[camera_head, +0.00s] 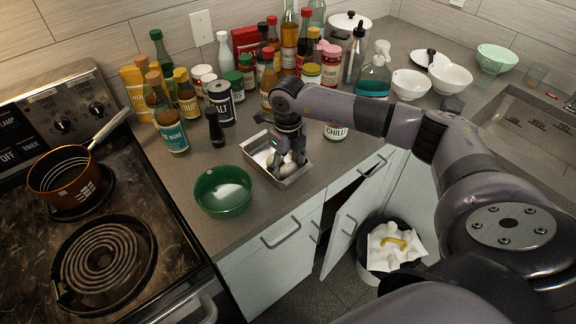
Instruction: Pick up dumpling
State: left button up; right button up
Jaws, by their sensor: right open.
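A pale dumpling (285,168) lies in a small metal tray (301,176) near the counter's front edge. My right gripper (282,156) reaches down into the tray from above, its fingers around or just over the dumpling. The fingers are apart, and they hide part of the dumpling and the tray. Whether they touch the dumpling cannot be told. My left gripper does not show.
A green bowl (222,191) stands left of the tray. The stove (60,240) with a copper pan (62,172) is at left. A cabinet door (352,212) hangs open below.

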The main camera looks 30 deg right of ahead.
jog(key=shift+c, duration=0.5)
jog(key=c, duration=0.5)
